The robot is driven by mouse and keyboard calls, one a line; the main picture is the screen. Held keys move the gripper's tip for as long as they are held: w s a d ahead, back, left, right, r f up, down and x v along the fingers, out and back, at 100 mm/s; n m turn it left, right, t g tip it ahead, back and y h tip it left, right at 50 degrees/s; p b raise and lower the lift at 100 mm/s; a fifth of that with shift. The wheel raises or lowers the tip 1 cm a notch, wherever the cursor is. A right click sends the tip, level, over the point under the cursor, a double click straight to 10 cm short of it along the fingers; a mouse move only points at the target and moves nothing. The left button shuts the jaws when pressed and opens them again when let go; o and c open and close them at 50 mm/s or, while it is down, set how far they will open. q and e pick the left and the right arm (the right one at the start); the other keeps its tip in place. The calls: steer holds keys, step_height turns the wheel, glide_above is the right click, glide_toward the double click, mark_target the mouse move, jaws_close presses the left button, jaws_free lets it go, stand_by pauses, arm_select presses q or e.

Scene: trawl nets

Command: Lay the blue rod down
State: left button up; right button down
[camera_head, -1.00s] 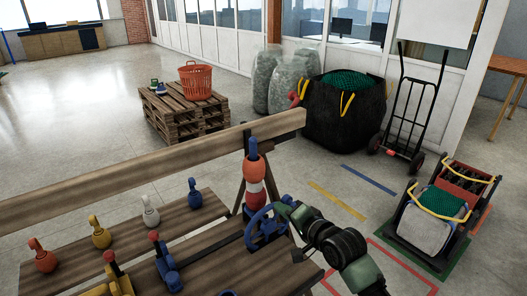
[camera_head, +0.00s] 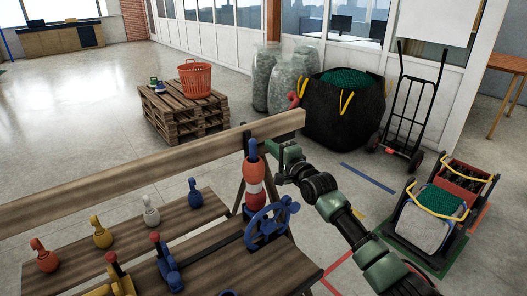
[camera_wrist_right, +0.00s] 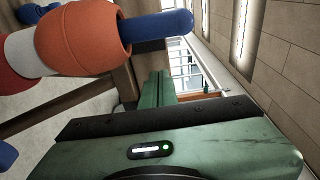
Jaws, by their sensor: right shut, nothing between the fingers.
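A blue rod (camera_head: 253,149) stands upright in the head view, its rounded top sticking out of an orange and white float (camera_head: 254,185). In the right wrist view the rod (camera_wrist_right: 160,24) juts out of the orange end of the float (camera_wrist_right: 85,38); the rest of it is hidden inside. My right gripper (camera_head: 279,153) is just right of the rod's top, apart from it. Its green fingers (camera_wrist_right: 156,90) are shut together and empty in the wrist view. My left gripper is not in view.
A long wooden beam (camera_head: 130,174) runs behind the float. A blue handwheel (camera_head: 270,222) stands right of the float's foot. Several coloured pegs, such as a blue one (camera_head: 195,194), stand on the bench plank (camera_head: 125,228) at left. A black bag (camera_head: 335,120) stands beyond.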

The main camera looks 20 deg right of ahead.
steer(key=s+a+p, duration=0.1)
steer(key=s+a, duration=0.1)
steer(key=a, duration=0.1)
steer(key=shift+s+a+r+p, duration=0.1)
steer(key=shift+s+a+p, duration=0.05)
steer(key=shift+p, duration=0.2)
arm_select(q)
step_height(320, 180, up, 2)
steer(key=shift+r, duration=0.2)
arm_select(e)
steer(key=shift+f, duration=0.2)
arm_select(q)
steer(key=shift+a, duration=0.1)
arm_select(e)
steer(key=shift+a, duration=0.15)
